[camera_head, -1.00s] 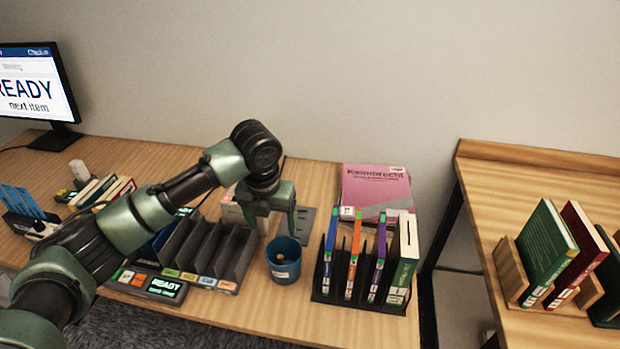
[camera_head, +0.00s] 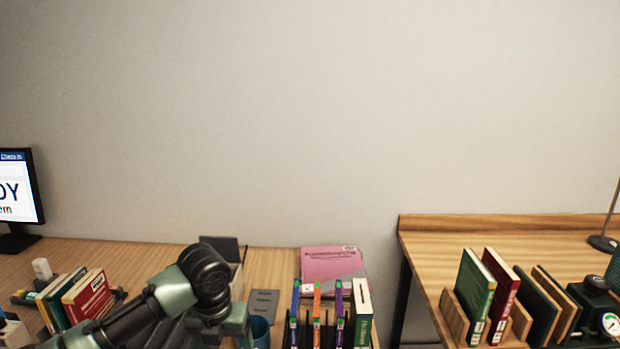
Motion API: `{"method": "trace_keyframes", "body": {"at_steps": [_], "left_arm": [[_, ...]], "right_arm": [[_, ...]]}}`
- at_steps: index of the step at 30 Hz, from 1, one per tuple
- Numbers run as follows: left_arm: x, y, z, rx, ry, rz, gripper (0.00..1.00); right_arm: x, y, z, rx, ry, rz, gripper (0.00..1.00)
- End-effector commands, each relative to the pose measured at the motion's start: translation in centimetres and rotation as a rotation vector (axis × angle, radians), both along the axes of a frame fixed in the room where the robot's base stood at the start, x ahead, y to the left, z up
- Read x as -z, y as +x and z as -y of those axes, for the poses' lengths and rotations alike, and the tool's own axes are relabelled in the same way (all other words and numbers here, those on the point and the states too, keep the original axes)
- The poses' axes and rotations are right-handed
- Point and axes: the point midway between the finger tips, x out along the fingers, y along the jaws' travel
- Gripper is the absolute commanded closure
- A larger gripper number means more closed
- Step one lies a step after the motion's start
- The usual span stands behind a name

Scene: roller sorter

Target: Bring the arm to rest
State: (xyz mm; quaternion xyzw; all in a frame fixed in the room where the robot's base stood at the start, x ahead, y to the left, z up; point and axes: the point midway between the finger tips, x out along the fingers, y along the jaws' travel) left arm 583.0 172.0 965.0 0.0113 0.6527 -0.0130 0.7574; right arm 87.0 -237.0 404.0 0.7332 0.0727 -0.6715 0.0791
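My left arm reaches in from the lower left, with its dark and green wrist joint (camera_head: 205,275) over the wooden desk. No held object shows. My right gripper is not in view.
A monitor (camera_head: 20,190) is at the far left. More books (camera_head: 474,290) stand on the right-hand table (camera_head: 500,240), beside a gauge device (camera_head: 597,310).

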Motion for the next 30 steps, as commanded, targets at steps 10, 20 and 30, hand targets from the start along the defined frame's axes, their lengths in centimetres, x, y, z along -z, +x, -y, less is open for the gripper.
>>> {"method": "trace_keyframes", "body": {"at_steps": [10,20,30], "left_arm": [[3.1,-2.4,2.9,-0.146,-0.071,-0.002,0.25],[7.4,-7.1,7.1,-0.469,-0.224,-0.025,0.25],[11.8,-16.4,9.5,-1.366,-0.521,-0.135,0.25]], "right_arm": [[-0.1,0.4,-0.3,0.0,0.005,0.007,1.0],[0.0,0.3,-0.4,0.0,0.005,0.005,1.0],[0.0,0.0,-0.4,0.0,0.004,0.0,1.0]]}}
